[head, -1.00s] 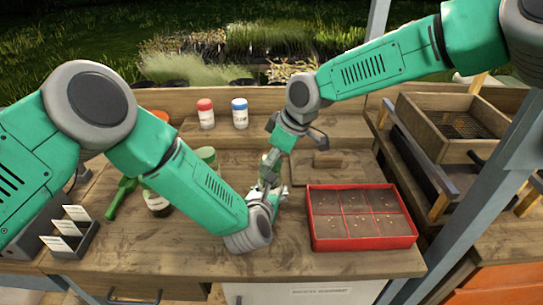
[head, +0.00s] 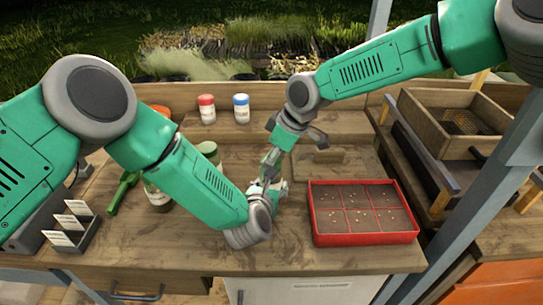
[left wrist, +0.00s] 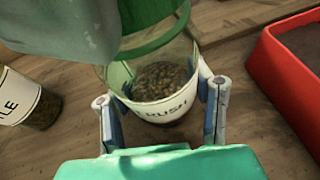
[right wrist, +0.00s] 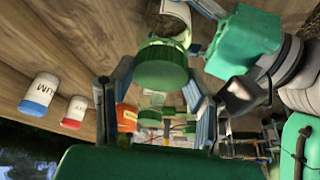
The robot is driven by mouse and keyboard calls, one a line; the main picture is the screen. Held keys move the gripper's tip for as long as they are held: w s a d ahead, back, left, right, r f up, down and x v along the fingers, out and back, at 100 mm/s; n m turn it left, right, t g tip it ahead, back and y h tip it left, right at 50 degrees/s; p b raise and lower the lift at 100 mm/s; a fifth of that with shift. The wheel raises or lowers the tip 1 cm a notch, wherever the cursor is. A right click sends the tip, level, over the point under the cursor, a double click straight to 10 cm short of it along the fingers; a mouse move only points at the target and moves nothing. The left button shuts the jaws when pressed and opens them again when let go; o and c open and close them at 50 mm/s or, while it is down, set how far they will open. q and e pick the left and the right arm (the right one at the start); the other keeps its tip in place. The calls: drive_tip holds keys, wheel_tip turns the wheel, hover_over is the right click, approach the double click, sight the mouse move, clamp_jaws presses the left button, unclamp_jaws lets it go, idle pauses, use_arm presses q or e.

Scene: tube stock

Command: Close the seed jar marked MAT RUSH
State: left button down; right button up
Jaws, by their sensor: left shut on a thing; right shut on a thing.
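The clear jar (left wrist: 160,100) with dark seeds and a white label ending in "RUSH" stands between the fingers of my left gripper (left wrist: 162,112), which is shut on it. In the head view, my left gripper (head: 267,190) is low over the table, left of the red tray. My right gripper (right wrist: 158,105) is shut on a green lid (right wrist: 162,66). The lid is at the jar's mouth in the left wrist view (left wrist: 160,38). Seeds show past the lid in the right wrist view; whether lid and jar touch, I cannot tell.
A red divided tray (head: 363,240) with soil and seeds stands to the right. Red-capped (head: 207,109) and blue-capped (head: 241,109) jars stand at the back. Another labelled jar (head: 156,197), a green tool (head: 122,192) and a card holder (head: 82,238) are at left. The front table is clear.

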drive_tip(key=shift+s+a+m+t, duration=0.15)
drive_tip(key=shift+m+t, duration=0.15)
drive_tip(key=shift+m, duration=0.5)
drive_tip(key=m, duration=0.2)
drive_tip(key=m+t+h, duration=0.1)
drive_tip(key=m, duration=0.1)
drive_tip(key=shift+f+h, duration=0.1)
drive_tip(key=shift+h, duration=0.2)
drive_tip(key=shift+a+m, duration=0.1)
drive_tip(key=shift+m, duration=0.4)
drive_tip(key=o, duration=0.9)
drive_tip(key=shift+d+r, duration=0.2)
drive_tip(key=shift+r, duration=2.15)
